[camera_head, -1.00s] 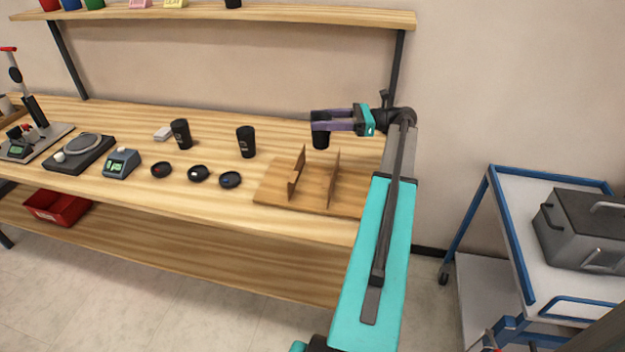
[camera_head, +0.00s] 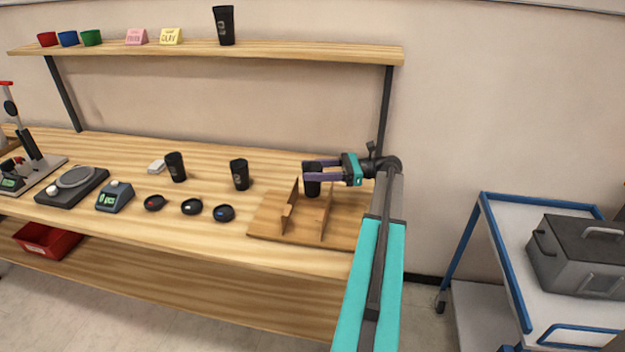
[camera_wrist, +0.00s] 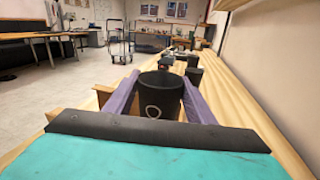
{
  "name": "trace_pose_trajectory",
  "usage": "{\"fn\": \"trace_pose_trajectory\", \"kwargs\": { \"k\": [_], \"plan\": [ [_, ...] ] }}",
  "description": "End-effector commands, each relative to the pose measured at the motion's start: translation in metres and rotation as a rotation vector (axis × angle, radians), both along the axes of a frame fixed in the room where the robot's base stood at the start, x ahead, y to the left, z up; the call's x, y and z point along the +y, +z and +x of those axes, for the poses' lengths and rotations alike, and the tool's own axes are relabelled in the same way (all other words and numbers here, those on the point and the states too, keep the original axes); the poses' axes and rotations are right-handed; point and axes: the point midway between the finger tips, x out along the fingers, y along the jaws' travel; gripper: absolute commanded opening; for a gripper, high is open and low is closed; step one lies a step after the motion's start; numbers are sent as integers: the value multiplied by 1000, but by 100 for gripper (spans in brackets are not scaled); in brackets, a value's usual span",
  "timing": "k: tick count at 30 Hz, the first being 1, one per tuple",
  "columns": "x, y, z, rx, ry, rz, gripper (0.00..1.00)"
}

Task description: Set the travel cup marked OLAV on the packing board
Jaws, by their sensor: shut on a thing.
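My gripper (camera_head: 312,171) is shut on a black travel cup (camera_head: 313,183) above the packing board (camera_head: 263,225). The cup is upright, between or just behind the board's two wooden dividers; I cannot tell whether its base touches the board. In the wrist view the held cup (camera_wrist: 157,93) sits between the purple fingers and shows a pale ring mark; I cannot read a name on it. Two more black cups stand on the bench, one at the middle (camera_head: 239,175) and one further left (camera_head: 176,167). Another black cup (camera_head: 224,26) stands on the shelf.
Three dark lids (camera_head: 192,206) lie left of the board. A small device (camera_head: 114,197), a round-plated scale (camera_head: 72,186) and a press (camera_head: 28,150) stand further left. A shelf (camera_head: 290,50) runs above the bench. A blue-framed cart (camera_head: 509,285) with a grey case (camera_head: 580,257) stands right.

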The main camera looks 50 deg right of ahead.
Motion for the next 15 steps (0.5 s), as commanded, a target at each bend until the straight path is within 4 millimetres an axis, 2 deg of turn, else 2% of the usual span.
{"fn": "trace_pose_trajectory", "kwargs": {
  "k": [10,15],
  "plan": [
    [0,-1,0,-1,1,1,41],
    [1,-12,1,0,1,1,41]
  ]
}}
